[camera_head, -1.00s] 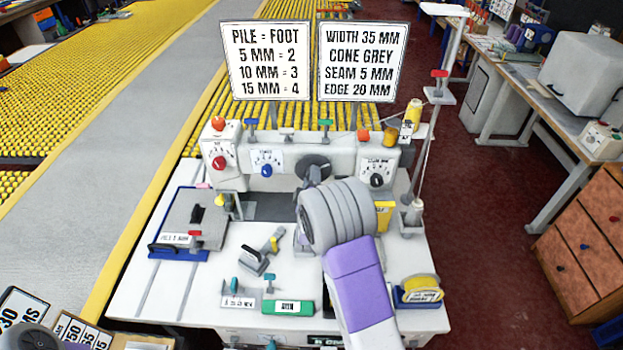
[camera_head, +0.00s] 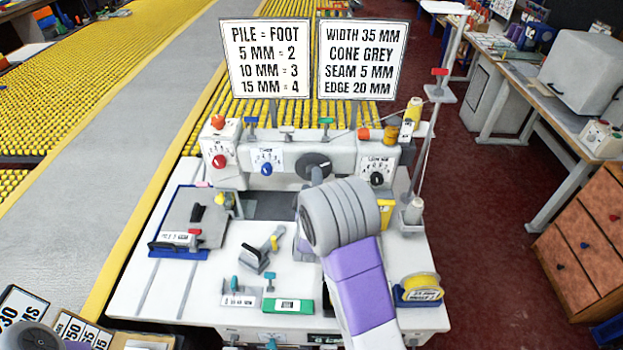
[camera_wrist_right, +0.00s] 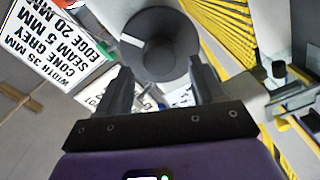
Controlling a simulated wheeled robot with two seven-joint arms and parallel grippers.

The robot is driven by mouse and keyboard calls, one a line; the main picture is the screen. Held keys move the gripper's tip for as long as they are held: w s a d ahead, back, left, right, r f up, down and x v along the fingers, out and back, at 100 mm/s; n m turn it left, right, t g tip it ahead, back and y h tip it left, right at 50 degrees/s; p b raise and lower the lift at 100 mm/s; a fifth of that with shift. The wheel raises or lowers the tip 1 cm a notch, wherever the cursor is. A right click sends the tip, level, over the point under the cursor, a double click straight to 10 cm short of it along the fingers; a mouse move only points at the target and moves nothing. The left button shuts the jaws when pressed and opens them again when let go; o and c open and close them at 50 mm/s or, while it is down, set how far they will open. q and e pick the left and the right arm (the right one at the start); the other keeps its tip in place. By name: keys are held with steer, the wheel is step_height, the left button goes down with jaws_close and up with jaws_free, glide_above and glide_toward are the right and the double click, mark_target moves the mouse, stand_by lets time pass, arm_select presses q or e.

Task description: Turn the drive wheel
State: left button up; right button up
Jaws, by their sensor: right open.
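The drive wheel, a dark grey disc with a raised round hub (camera_wrist_right: 158,48), fills the top middle of the right wrist view. In the head view the wheel (camera_head: 309,163) sits on the front of the white binding machine (camera_head: 342,150), partly covered by my right arm. My right gripper (camera_wrist_right: 162,82) is open. In the wrist view its two dark fingers stand apart, just below the wheel's hub and on either side of it. I cannot tell whether they touch the wheel. In the head view the right gripper is mostly hidden behind my grey wrist.
Two signboards (camera_head: 268,62) stand behind the machine. A red knob (camera_head: 219,161), a blue knob (camera_head: 267,169) and a black dial (camera_head: 376,179) flank the wheel. A thread stand (camera_head: 430,130) rises at right. Clamps, a green box (camera_head: 288,306) and a yellow tape roll (camera_head: 420,286) lie on the table.

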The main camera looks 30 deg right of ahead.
steer(key=v, duration=0.5)
stand_by(0.4)
